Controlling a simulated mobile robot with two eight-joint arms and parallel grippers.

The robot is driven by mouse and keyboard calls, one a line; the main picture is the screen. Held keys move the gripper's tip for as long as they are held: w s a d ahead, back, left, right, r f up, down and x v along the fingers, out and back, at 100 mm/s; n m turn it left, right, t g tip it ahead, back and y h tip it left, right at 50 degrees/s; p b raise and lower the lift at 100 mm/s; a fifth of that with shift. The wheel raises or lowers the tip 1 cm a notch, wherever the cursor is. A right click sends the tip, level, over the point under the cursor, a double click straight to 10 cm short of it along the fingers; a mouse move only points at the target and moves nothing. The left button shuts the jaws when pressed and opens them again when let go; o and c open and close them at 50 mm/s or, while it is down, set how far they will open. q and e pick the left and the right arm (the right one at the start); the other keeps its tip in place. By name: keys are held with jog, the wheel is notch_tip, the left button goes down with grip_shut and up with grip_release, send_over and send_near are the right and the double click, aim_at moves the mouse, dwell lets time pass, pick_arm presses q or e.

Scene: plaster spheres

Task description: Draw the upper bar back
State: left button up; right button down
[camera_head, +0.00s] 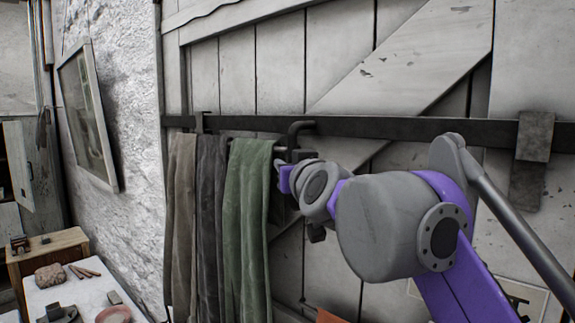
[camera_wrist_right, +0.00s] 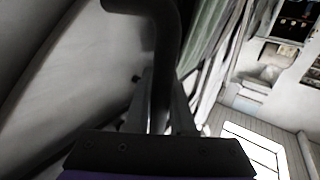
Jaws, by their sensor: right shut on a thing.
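The upper bar (camera_head: 420,127) is a long dark metal bar lying level across the planked door. Its left end reaches the door's edge by the rough white wall. A bent dark handle (camera_head: 299,126) stands out from the bar and curves downward; it also shows large in the right wrist view (camera_wrist_right: 168,45). My right gripper (camera_head: 290,158) is at the lower part of this handle, shut on it. In the head view the wrist partly hides the grip. In the right wrist view the handle runs down between the fingers (camera_wrist_right: 160,110). My left gripper is in neither view.
Brown, grey and green cloths (camera_head: 248,200) hang just left of my right gripper, very close to it. A dark bracket (camera_head: 535,135) crosses the bar at right. A framed picture (camera_head: 88,115) hangs on the left wall. A cluttered white-topped table (camera_head: 85,290) stands lower left.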

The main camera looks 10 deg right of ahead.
jog(key=shift+f, duration=0.1)
jog(key=c, duration=1.1)
grip_release()
jog(key=shift+w+a, duration=0.1)
jog(key=o, duration=0.3)
jog(key=shift+w+a, duration=0.1)
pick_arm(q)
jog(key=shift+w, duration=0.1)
pick_arm(e)
jog(key=shift+o, duration=0.2)
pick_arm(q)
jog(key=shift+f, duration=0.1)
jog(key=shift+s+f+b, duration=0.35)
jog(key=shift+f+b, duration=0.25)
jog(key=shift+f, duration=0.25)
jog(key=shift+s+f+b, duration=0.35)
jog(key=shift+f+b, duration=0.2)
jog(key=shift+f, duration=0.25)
pick_arm(e)
jog(key=s, duration=1.1)
jog(key=shift+d, duration=0.45)
jog(key=shift+w, duration=0.1)
